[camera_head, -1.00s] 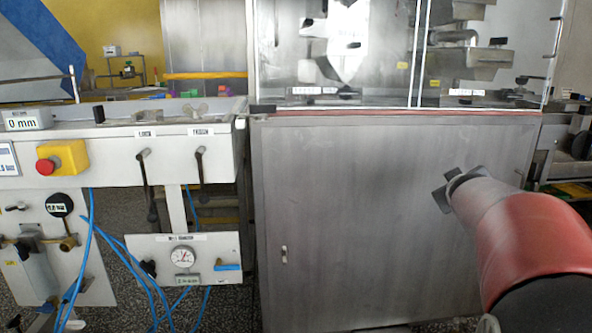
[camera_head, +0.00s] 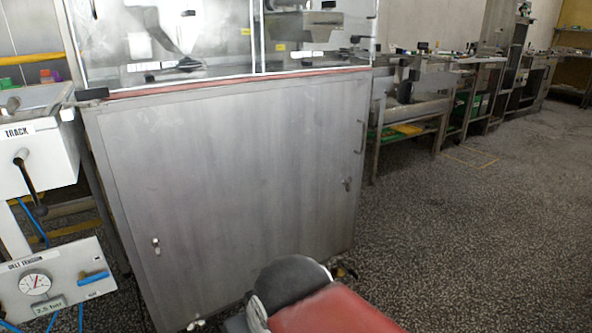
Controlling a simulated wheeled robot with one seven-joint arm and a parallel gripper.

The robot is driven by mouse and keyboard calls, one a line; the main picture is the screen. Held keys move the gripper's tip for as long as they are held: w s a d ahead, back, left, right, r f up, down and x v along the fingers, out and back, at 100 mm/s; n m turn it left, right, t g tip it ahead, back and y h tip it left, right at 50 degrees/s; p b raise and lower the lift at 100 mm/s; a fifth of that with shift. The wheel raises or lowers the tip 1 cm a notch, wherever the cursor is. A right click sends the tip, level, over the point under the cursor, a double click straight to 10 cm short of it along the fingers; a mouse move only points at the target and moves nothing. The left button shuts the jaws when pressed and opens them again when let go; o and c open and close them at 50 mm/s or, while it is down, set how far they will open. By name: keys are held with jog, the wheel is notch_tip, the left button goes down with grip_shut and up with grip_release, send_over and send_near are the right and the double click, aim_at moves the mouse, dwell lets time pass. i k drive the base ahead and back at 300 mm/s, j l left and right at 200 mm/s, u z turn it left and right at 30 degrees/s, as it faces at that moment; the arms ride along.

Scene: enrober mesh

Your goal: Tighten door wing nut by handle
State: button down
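The grey metal cabinet door (camera_head: 230,190) stands shut in the middle of the head view. A thin upright handle (camera_head: 361,136) is at its upper right edge. Below it is a small fitting that looks like a wing nut (camera_head: 347,184); its exact turn is too small to tell. A similar small fitting (camera_head: 156,246) sits low on the left side. My red and grey arm reaches in at the bottom centre, below and in front of the door. My gripper's fingers cannot be made out there, so I cannot tell whether it is open or shut.
A clear-windowed housing (camera_head: 210,45) stands above the door. At left are a white control box with a black lever (camera_head: 28,185) and a gauge panel (camera_head: 65,285). Benches (camera_head: 415,105) line the wall at right. The speckled floor (camera_head: 470,240) right of the cabinet is clear.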

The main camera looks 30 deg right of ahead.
aim_at(346, 183)
jog(key=z, duration=1.35)
